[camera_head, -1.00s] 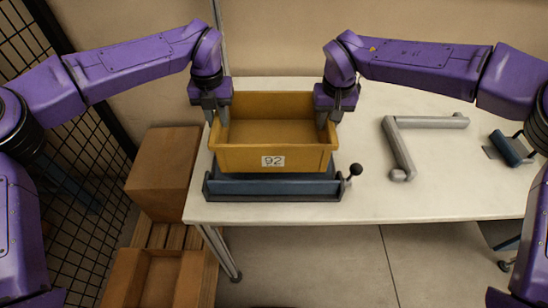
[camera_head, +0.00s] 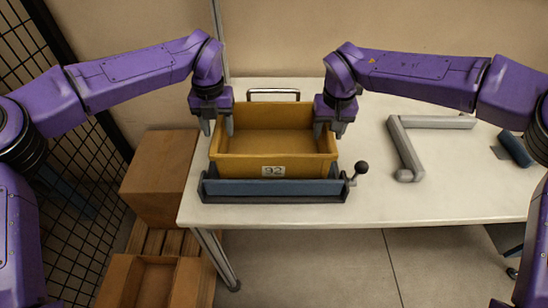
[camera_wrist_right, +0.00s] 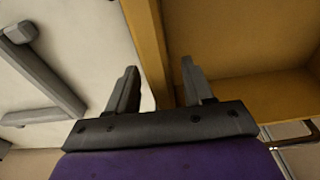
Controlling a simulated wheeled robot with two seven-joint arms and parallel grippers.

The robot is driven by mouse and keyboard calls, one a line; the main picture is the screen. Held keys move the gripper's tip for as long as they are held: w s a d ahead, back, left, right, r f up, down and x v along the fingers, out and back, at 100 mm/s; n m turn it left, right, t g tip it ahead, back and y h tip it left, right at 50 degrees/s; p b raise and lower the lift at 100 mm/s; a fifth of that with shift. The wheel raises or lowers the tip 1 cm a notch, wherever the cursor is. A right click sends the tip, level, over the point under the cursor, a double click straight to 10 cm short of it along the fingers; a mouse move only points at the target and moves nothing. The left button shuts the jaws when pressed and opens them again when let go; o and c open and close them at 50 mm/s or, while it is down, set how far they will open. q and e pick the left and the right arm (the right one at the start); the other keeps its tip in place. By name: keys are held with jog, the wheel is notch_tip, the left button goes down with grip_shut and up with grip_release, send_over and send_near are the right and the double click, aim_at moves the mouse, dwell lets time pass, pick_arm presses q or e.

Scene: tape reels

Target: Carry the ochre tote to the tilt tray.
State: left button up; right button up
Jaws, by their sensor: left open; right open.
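The ochre tote (camera_head: 270,158), an open bin with a "92" label on its front, sits upright on the blue-grey tilt tray (camera_head: 270,188). The tray has a black-knobbed lever at its right. The tote looks empty. My left gripper (camera_head: 219,131) is open at the tote's left wall. My right gripper (camera_head: 329,133) is open at its right wall. In the right wrist view the tote's wall (camera_wrist_right: 150,50) runs between the spread fingers of this gripper (camera_wrist_right: 158,72), one finger on each side. The tote's underside is hidden.
A grey angled bar (camera_head: 405,150) lies on the white table (camera_head: 460,190) to the right, with a blue object (camera_head: 515,150) beyond it. A metal handle (camera_head: 274,91) stands behind the tote. Cardboard boxes (camera_head: 160,180) stand left of the table, beside a mesh fence (camera_head: 60,150).

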jog(key=shift+r, duration=0.25)
pick_arm(q)
notch_tip(320, 180, up, 12)
jog(key=shift+f, duration=0.15)
pick_arm(e)
notch_tip(320, 180, up, 12)
jog(key=s, duration=0.1)
jog(key=shift+s+f, duration=0.25)
